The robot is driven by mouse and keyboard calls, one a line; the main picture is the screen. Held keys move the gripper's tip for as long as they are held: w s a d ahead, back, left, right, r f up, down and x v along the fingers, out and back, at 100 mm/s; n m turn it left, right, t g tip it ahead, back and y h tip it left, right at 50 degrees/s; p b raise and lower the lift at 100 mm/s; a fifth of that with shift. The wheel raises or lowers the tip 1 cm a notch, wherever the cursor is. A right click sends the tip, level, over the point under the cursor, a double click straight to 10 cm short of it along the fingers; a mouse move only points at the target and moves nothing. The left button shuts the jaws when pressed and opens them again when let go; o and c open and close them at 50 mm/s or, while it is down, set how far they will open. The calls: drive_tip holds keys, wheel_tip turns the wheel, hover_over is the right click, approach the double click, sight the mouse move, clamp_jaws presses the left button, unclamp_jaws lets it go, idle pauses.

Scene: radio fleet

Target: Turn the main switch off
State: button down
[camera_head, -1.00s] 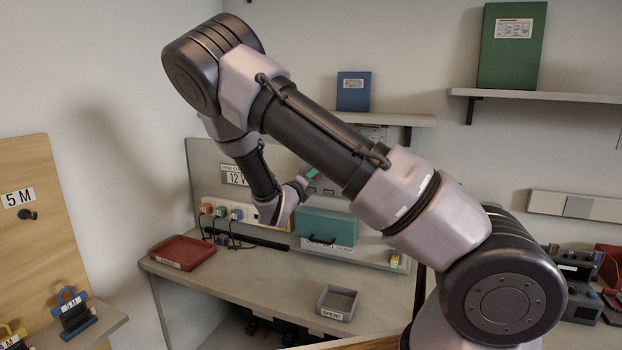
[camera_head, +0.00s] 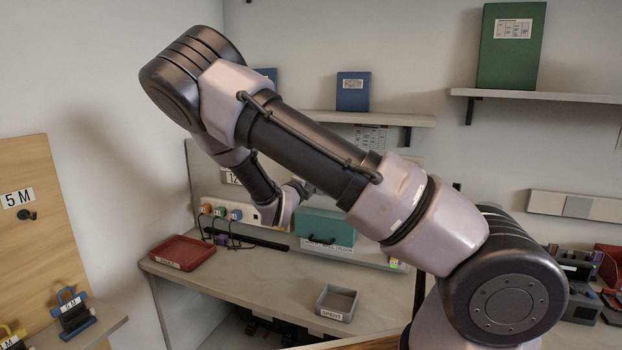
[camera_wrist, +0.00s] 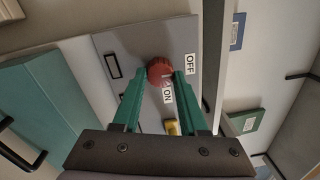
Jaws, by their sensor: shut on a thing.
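The main switch is a red round knob (camera_wrist: 159,70) on a grey panel (camera_wrist: 125,45) in the wrist view. An OFF label (camera_wrist: 190,65) lies to its right and an ON label (camera_wrist: 168,95) just below it. My gripper (camera_wrist: 160,78) has its green fingers at either side of the knob, shut on it. Which label the knob points to cannot be told clearly. In the head view my wrist is at the back wall panel, and my arm hides the switch and fingertips there.
A teal box (camera_head: 325,228) stands close below my wrist in the head view. A red tray (camera_head: 181,252) and a grey SPENT bin (camera_head: 337,302) rest on the bench (camera_head: 255,285). A shelf (camera_head: 350,118) with a blue binder (camera_head: 353,91) is above.

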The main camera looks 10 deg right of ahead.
drive_tip(key=shift+c, duration=2.2)
unclamp_jaws()
drive_tip(key=shift+s+a, duration=0.1)
drive_tip(key=v, duration=1)
drive_tip(key=shift+s, duration=0.25)
drive_tip(key=shift+a+f, duration=0.1)
drive_tip(key=shift+a, duration=0.05)
